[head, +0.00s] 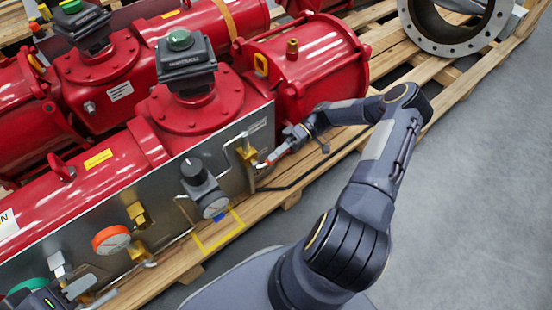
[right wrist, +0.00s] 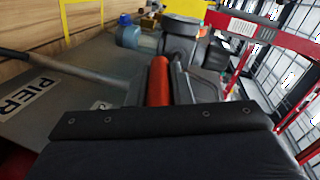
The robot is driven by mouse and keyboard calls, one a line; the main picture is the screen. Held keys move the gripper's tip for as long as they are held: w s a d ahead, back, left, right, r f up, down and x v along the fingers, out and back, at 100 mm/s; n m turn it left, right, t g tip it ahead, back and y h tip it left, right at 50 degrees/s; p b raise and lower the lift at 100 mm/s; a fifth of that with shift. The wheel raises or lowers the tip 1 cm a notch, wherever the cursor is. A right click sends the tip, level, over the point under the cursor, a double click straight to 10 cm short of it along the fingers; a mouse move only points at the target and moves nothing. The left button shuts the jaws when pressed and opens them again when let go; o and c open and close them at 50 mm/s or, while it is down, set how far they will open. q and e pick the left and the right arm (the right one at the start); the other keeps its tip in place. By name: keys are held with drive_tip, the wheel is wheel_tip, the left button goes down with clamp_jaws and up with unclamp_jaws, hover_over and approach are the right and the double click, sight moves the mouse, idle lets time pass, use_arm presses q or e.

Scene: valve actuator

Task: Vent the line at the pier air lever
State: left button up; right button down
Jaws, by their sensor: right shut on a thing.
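The pier air lever has an orange-red handle (right wrist: 159,80), which lies between the fingers of my right gripper (right wrist: 160,92) in the right wrist view. In the head view, my right gripper (head: 276,156) is shut on this lever, at the brass valve (head: 248,155) near the right end of the grey panel. A label reading PIER (right wrist: 30,95) shows at left in the right wrist view.
Red actuator cylinders (head: 205,110) lie behind the grey panel (head: 175,185). An orange-rimmed gauge (head: 111,239) and a regulator with a gauge (head: 203,185) stick out from the panel. A wooden pallet (head: 190,258) lies below. The grey floor (head: 480,200) at right is clear.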

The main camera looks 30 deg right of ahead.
drive_tip(key=shift+f+y+b, duration=0.4)
drive_tip(key=shift+y+b, duration=0.2)
drive_tip(key=c, duration=1.3)
unclamp_jaws()
drive_tip(key=shift+r, duration=0.15)
